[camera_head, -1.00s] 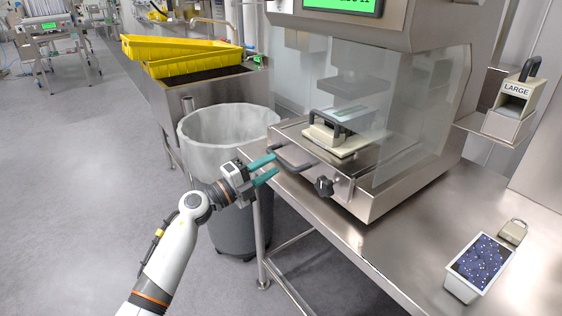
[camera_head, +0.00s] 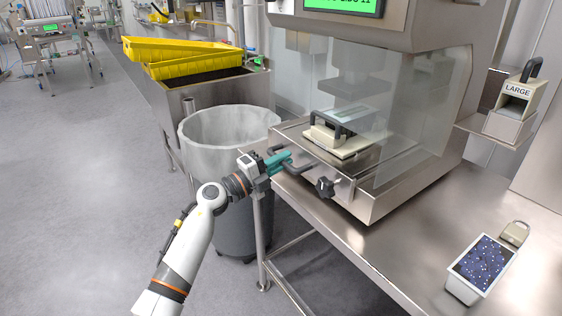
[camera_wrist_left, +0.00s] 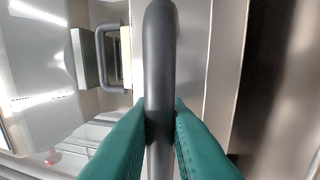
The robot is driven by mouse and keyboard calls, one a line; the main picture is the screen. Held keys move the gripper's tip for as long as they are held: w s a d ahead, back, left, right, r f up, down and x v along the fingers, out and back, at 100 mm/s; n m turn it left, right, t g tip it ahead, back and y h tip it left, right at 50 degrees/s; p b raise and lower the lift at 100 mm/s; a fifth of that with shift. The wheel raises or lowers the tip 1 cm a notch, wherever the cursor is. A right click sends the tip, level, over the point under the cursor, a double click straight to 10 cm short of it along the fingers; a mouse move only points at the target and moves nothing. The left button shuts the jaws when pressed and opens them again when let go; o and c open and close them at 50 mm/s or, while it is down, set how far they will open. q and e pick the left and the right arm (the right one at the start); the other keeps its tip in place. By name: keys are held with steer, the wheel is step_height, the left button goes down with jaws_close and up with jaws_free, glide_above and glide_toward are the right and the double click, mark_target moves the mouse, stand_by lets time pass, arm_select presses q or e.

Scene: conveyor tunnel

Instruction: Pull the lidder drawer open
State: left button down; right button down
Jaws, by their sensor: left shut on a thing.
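The lidder (camera_head: 425,130) is a steel machine with a clear guard, standing on the steel table. My right gripper is not in view.
A cream block with a dark handle (camera_head: 325,130) rests on the drawer. A grey bin (camera_head: 215,150) stands left of the table. A white tub of blue contents (camera_head: 465,292) is at the right.

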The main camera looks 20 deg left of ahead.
arm_select(q)
steer(key=shift+s, duration=0.1)
